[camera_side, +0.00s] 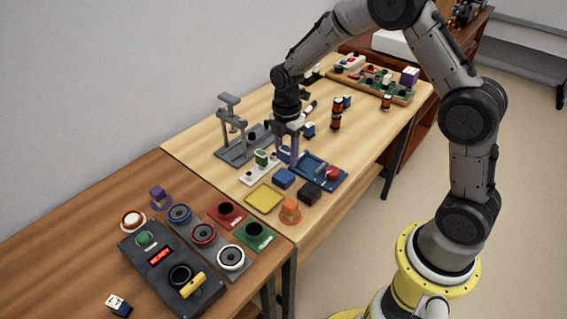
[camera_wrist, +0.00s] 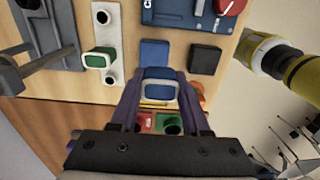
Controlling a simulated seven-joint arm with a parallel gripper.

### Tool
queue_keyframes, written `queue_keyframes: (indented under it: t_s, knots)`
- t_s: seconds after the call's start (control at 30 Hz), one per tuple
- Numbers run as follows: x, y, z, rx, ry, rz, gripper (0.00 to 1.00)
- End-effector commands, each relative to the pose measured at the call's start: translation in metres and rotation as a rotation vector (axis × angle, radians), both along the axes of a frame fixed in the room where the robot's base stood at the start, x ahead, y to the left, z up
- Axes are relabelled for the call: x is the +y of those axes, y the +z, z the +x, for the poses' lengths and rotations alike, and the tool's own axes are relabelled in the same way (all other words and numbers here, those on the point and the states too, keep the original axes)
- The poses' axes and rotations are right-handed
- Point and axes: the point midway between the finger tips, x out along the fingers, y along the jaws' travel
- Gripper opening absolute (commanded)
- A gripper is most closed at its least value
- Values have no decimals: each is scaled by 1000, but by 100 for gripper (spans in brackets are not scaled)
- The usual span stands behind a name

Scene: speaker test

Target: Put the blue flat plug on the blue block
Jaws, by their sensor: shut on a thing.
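The blue flat plug (camera_wrist: 160,87), blue with a pale rim, is between the purple fingers of my gripper (camera_wrist: 157,92) in the wrist view. My gripper is shut on it. In the side view, my gripper (camera_side: 287,160) points down over the table, and the blue plug (camera_side: 285,154) shows partly between the fingers. The blue block (camera_side: 283,178) lies on the light table, in front of my gripper in the side view. In the wrist view, the blue block (camera_wrist: 155,53) appears just above the plug, and the two look apart. The plug's height above the table is hard to tell.
A black block (camera_side: 309,193) is beside the blue block. A blue panel with a red knob (camera_side: 332,174) lies to the right. A green plug (camera_side: 262,157) stands on a white plate to the left. A yellow pad (camera_side: 264,197) and a grey stand (camera_side: 232,125) are nearby.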

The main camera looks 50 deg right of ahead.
Motion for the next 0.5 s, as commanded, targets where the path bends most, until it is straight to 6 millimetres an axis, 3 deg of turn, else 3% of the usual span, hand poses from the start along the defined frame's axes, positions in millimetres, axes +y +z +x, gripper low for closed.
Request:
queue_keyframes:
  t_s: [0.23,0.5]
  knots:
    - [-1,-14,11,1,0,0,0]
    - [-1,-43,11,-1,0,0,0]
